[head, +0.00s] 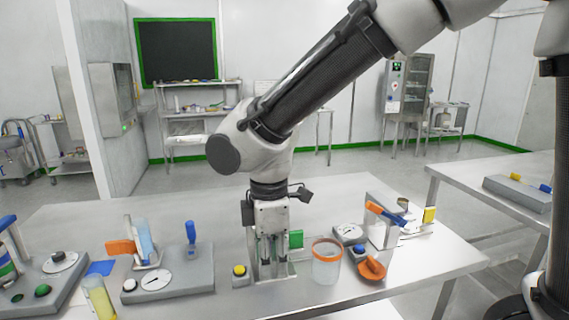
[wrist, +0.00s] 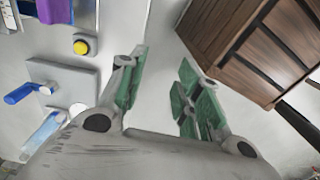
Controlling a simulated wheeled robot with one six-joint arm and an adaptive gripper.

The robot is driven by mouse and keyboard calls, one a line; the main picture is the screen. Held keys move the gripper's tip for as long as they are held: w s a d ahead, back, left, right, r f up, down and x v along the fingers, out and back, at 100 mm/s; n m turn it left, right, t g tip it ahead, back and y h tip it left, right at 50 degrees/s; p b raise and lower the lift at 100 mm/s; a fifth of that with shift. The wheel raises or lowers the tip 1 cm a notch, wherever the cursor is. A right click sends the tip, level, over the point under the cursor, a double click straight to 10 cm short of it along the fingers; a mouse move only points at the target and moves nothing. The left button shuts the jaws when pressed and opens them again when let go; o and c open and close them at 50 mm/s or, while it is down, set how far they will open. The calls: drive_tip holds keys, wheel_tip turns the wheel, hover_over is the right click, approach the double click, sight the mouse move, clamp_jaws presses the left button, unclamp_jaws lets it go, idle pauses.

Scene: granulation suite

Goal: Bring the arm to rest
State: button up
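My arm (head: 315,95) reaches in from the upper right of the head view and bends down at its wrist. My gripper (head: 268,265) points straight down over the front middle of the steel table (head: 330,205). In the wrist view my gripper (wrist: 163,85) has its green-padded fingers apart, with only a pale surface between them, so it is open and holds nothing. Whether the fingertips touch the table cannot be told.
A yellow button (head: 240,271) stands just left of my gripper, and a clear orange-rimmed beaker (head: 326,262) just right. A grey fixture with a gauge (head: 170,284) lies further left. An orange-and-blue-handled stand (head: 385,228) is at right. The table's back middle is clear.

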drive_tip(key=s+d+r+m+t, duration=0.1)
drive_tip(key=d+r+m, duration=0.2)
drive_tip(key=d, duration=1)
drive_tip(key=s+d+r+m+t, duration=0.1)
drive_tip(key=d+r+m, duration=0.3)
drive_tip(key=d+m, duration=0.6)
drive_tip(key=s+d+r+m+t, duration=0.2)
drive_tip(key=d+m, duration=0.5)
drive_tip(key=d, duration=0.9)
drive_tip(key=shift+r, duration=0.8)
